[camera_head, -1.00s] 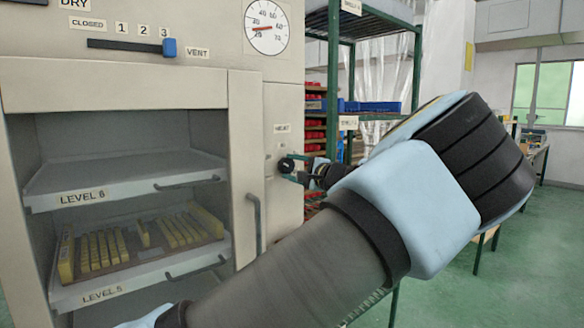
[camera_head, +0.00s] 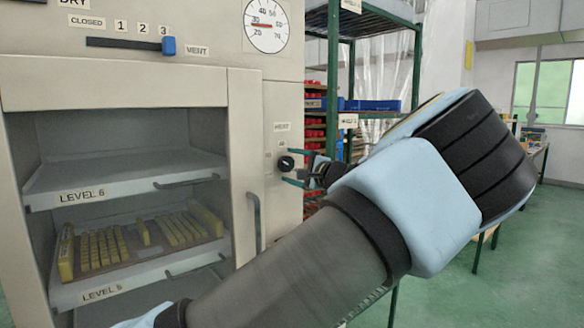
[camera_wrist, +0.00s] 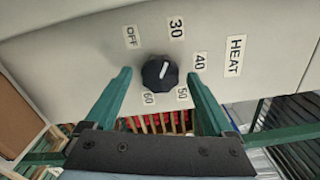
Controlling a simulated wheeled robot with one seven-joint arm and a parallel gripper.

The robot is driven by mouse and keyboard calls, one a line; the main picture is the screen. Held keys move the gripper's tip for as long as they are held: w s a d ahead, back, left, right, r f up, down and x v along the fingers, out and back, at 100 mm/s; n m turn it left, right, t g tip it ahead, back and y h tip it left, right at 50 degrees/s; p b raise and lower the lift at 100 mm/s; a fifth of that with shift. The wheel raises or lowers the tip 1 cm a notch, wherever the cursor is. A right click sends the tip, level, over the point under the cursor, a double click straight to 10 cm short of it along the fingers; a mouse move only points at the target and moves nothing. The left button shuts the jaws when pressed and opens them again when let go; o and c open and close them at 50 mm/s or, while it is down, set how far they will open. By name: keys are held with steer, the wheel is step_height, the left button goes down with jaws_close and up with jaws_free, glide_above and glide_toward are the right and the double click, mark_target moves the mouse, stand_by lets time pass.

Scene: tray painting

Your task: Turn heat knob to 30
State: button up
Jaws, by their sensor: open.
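The heat knob (camera_wrist: 160,74) is a round black knob with a white pointer mark on the pale cabinet panel. In the wrist view its mark slants toward the 30 label (camera_wrist: 176,27). The OFF, 40, 50 and 60 labels ring it, with a HEAT label (camera_wrist: 235,56) to the right. The knob also shows in the head view (camera_head: 285,163). My gripper (camera_wrist: 159,76) is open, with one green finger on each side of the knob and a visible gap to each. It shows at the knob in the head view (camera_head: 291,168).
The oven (camera_head: 243,130) stands open at left, with a tray of yellow pieces (camera_head: 125,268) on level 5. A vent slider (camera_head: 169,46) and a temperature gauge (camera_head: 266,25) are above. A green shelf rack (camera_head: 332,70) stands behind. Floor at right is clear.

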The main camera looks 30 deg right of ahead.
steer(key=s+d+b, duration=0.2)
steer(key=s, duration=0.8)
steer(key=shift+s, duration=0.2)
